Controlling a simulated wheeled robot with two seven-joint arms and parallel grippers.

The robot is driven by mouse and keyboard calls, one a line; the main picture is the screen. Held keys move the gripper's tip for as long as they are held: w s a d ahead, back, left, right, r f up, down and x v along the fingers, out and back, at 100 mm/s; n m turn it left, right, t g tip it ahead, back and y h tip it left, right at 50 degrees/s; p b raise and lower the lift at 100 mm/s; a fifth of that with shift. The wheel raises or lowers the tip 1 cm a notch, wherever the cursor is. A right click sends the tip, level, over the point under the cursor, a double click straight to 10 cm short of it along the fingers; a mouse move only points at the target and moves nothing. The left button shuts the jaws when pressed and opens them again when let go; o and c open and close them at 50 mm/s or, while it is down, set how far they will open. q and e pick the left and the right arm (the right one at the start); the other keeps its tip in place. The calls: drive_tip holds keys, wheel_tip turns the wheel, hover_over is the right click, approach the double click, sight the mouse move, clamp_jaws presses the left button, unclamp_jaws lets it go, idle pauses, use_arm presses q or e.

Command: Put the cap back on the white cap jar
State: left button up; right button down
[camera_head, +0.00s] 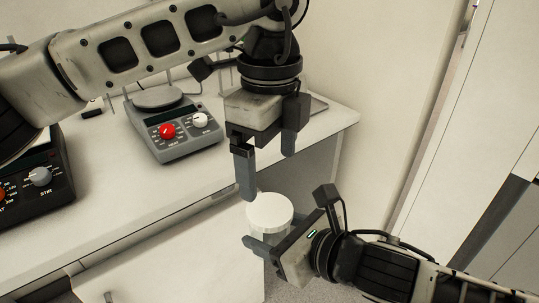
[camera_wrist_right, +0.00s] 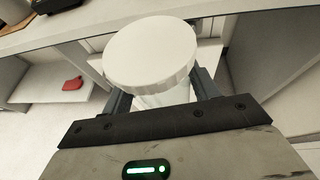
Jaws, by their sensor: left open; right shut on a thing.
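The jar with its white cap (camera_head: 270,212) is held in the air off the front edge of the table. In the right wrist view, the wide round cap (camera_wrist_right: 150,50) sits on top of the narrower white jar body (camera_wrist_right: 165,96), level as far as I can see; whether it is tight I cannot tell. My right gripper (camera_wrist_right: 162,88) is shut on the jar body below the cap. My left gripper (camera_head: 268,176) is open and empty, pointing down just above the cap; one finger is close to the cap's upper left edge, the other farther back.
The white table (camera_head: 120,215) holds a grey device (camera_head: 185,140) with a red and a white knob, and a darker device (camera_head: 38,185) at left. A wall is at right. In the right wrist view, a red object (camera_wrist_right: 73,84) lies on a lower shelf.

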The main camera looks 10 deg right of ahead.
sight(269, 208)
use_arm(q)
drive_tip(key=shift+f, duration=0.1)
idle(0.3)
drive_tip(key=shift+f, duration=3.9)
drive_tip(key=c, duration=1.1)
